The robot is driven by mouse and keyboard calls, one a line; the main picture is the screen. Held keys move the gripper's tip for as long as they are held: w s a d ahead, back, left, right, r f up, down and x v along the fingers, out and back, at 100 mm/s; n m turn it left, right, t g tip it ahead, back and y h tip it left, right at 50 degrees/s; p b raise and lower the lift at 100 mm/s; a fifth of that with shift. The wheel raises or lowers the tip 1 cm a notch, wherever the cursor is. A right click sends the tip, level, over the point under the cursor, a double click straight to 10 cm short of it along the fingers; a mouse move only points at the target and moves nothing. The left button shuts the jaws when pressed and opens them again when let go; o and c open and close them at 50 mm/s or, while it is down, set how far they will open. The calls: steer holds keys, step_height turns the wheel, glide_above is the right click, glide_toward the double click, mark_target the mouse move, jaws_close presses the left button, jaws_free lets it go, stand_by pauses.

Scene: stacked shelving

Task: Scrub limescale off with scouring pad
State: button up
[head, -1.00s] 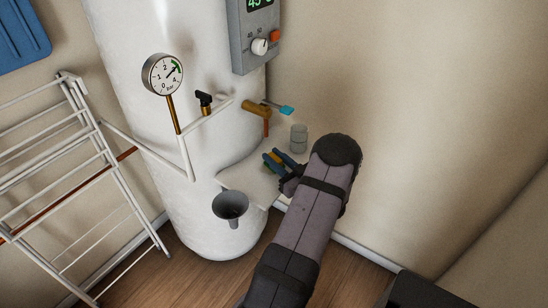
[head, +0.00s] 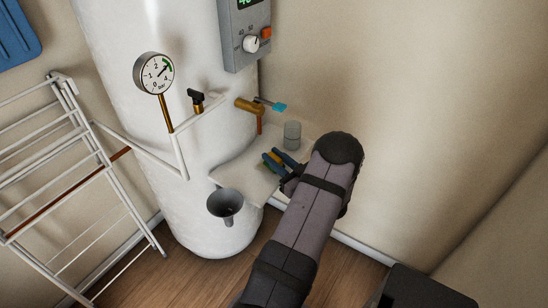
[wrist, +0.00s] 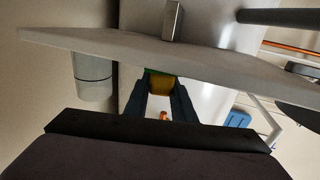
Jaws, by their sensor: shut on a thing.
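My gripper (head: 270,160) reaches over the pale shelf (head: 226,171) beside the white tank, its dark blue fingers shut on a small yellow-and-green scouring pad (head: 267,159). In the wrist view the pad (wrist: 160,85) sits between the two fingertips (wrist: 160,90). That view looks upside down, with the shelf (wrist: 230,62) crossing nearly edge-on. I cannot tell whether the pad touches the shelf or the tank. I cannot make out any limescale patch clearly.
A grey translucent cup (head: 292,135) stands on the shelf behind my gripper. A dark funnel (head: 225,204) hangs at its front left. A brass valve (head: 248,104) and white pipes project from the tank (head: 130,110). A drying rack (head: 75,170) stands left.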

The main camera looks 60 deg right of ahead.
steer(key=shift+w+a+f, duration=0.1)
steer(key=shift+w, duration=0.9)
steer(key=shift+w, duration=0.15)
steer(key=shift+w, duration=0.25)
steer(key=shift+s, duration=0.1)
steer(key=shift+s, duration=0.9)
steer(key=shift+s, duration=0.15)
steer(key=shift+s, duration=0.3)
steer(key=shift+w, duration=0.1)
